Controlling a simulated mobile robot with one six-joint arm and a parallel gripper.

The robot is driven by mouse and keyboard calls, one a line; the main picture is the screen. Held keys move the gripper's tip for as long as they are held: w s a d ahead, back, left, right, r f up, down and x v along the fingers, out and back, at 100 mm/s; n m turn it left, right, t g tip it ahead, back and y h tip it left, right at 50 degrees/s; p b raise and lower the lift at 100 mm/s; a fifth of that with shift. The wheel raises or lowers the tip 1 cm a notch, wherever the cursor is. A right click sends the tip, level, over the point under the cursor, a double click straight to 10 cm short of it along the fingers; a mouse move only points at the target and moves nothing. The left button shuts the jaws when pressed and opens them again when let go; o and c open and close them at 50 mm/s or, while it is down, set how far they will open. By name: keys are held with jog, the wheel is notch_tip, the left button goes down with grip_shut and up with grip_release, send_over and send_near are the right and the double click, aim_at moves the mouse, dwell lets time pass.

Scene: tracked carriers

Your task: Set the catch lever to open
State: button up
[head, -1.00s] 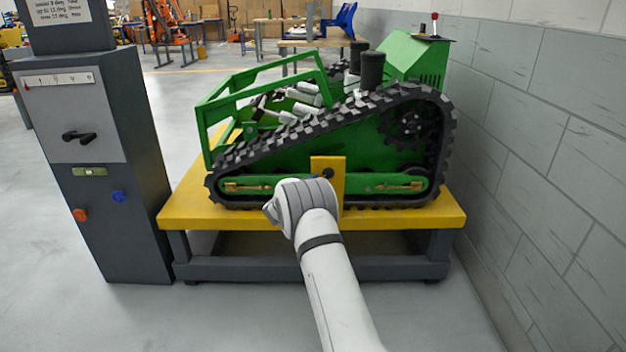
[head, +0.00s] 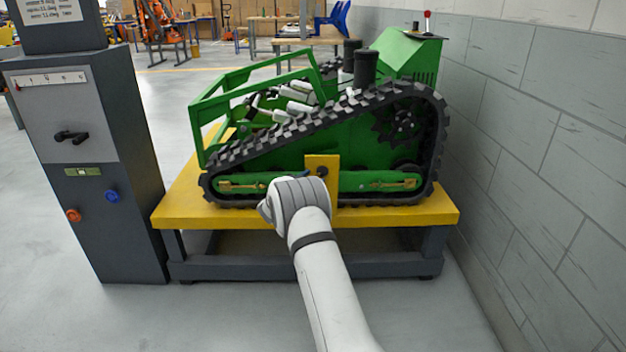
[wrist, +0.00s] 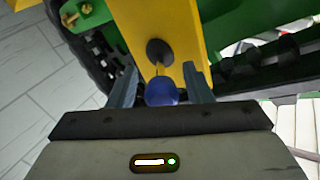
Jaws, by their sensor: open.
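The catch lever shows in the wrist view as a blue ball knob (wrist: 162,92) below a dark round pivot (wrist: 159,51) on a yellow plate (wrist: 143,22). The yellow plate (head: 322,163) also shows in the head view, on the near side of the green tracked carrier (head: 300,160). My gripper (wrist: 158,72) is open, with one finger on each side of the knob and a gap visible by the left finger. Whether the right finger touches it, I cannot tell. In the head view my wrist hides the knob and my fingers.
The carrier stands on a yellow-topped bench (head: 395,218) with a dark frame. A dark control cabinet (head: 115,235) with a black handle (head: 72,137) stands at the left. A grey block wall (head: 540,150) closes the right side. The floor in front is clear.

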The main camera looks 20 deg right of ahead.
jog(key=p+v, duration=0.2)
jog(key=v, duration=0.5)
jog(key=shift+a, duration=0.25)
jog(key=shift+s+r, duration=0.1)
jog(key=shift+s, duration=0.05)
